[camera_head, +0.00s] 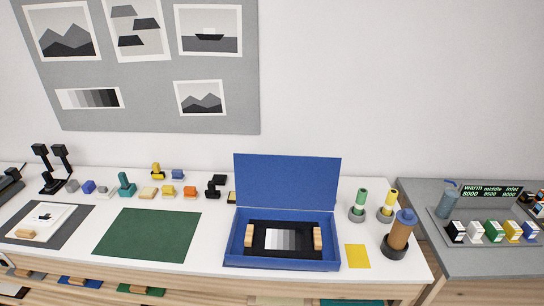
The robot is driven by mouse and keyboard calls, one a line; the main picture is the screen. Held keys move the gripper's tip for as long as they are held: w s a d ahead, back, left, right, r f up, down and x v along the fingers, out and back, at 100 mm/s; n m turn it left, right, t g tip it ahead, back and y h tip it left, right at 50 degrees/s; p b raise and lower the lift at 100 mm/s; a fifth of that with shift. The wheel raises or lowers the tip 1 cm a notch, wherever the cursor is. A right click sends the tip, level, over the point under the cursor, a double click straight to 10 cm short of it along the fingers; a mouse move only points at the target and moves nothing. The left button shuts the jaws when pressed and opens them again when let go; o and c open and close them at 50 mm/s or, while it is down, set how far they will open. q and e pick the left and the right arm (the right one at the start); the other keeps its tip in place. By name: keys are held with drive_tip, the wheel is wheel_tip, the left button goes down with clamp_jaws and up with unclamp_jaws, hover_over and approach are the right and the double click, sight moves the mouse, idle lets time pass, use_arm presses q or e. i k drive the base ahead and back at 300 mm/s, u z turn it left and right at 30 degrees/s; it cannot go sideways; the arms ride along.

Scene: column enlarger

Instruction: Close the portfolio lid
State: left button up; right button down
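The portfolio is a blue box (230,249) on the white table, right of the middle. Its blue lid (287,181) stands open, raised nearly upright along the back edge and leaning slightly back. Inside the box lies a black sheet (285,226) with a strip of grey tones (286,240). A wooden block (249,235) sits at its left end and another wooden block (317,238) at its right end. Neither of my grippers shows in the head view.
A green mat (147,235) lies bare to the left. Several small coloured blocks line the back.

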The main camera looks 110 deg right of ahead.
sight(262, 181)
drive_tip(key=u, duration=0.05)
drive_tip(key=k, duration=2.45)
drive_tip(key=z, duration=1.7)
